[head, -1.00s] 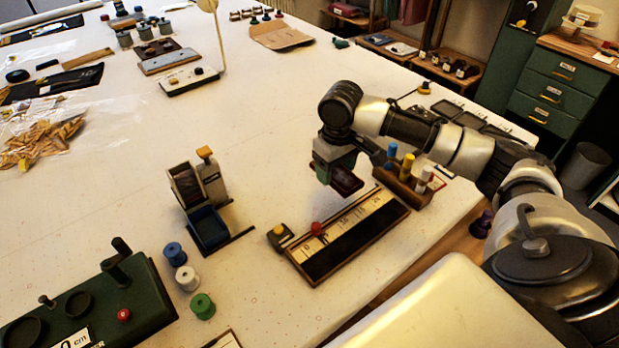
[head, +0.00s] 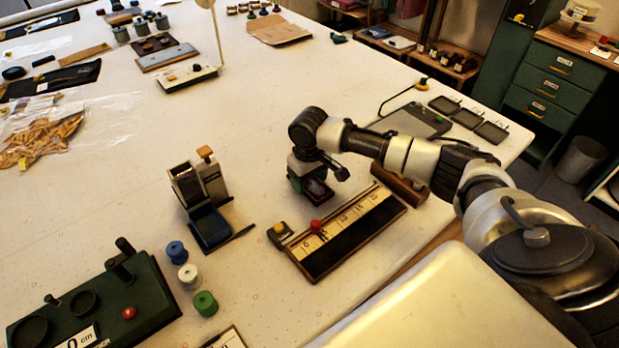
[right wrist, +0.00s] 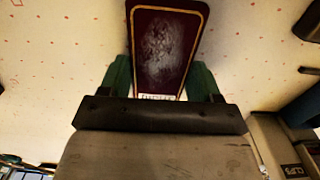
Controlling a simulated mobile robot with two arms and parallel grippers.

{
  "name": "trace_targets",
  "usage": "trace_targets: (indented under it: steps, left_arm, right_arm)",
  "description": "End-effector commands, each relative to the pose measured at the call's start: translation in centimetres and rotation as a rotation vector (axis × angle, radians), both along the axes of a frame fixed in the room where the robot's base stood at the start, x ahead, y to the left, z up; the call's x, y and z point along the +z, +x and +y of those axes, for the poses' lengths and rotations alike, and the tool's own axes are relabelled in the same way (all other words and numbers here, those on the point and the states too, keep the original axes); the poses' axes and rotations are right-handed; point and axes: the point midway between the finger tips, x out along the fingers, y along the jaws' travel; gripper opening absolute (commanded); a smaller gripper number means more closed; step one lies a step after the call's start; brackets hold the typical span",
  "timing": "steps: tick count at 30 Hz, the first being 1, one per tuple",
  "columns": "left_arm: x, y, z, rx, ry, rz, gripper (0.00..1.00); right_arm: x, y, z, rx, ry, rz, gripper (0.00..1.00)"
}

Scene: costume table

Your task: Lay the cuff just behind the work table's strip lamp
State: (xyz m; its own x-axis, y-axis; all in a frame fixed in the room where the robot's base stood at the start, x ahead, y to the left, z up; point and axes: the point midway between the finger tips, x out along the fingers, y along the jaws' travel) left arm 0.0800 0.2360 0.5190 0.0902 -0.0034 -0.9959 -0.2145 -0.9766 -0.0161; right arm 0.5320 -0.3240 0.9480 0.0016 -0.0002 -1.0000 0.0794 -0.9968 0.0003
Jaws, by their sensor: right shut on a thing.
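A maroon cuff (head: 318,191) with a thin gold border is held in my right gripper (head: 309,183), above the table and just behind the ruled tray. In the right wrist view the cuff (right wrist: 166,48) sits between the two green fingers of the gripper (right wrist: 161,82), which are shut on it. A lamp with a pale flat base (head: 188,79) and a thin upright post stands at the far left-centre of the work table (head: 270,130); its top is cut off by the frame edge. My left gripper is not in view.
The ruled tray (head: 345,243) with a red knob lies in front of the gripper. A blue-and-grey dispenser (head: 205,200) stands to its left. Spools and a dark green device (head: 95,305) are at the lower left. The table between gripper and lamp is mostly clear.

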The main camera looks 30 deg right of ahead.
Motion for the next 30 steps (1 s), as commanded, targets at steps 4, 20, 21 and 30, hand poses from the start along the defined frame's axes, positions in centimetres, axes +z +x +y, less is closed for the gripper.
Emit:
trace_targets:
  steps: [4,20,21,30]
  left_arm:
    - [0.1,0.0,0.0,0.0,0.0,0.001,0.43]
    - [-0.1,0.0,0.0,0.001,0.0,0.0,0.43]
    - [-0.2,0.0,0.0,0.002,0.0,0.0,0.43]
    - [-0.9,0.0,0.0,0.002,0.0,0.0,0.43]
  right_arm:
    - [-0.3,0.0,0.0,-0.001,0.0,0.0,0.68]
    - [0.7,0.0,-0.1,-0.001,-0.001,-0.001,0.89]
    - [1.2,0.1,-0.1,-0.002,0.0,-0.002,0.89]
    - [7.5,0.1,0.0,-0.001,0.001,-0.004,0.89]
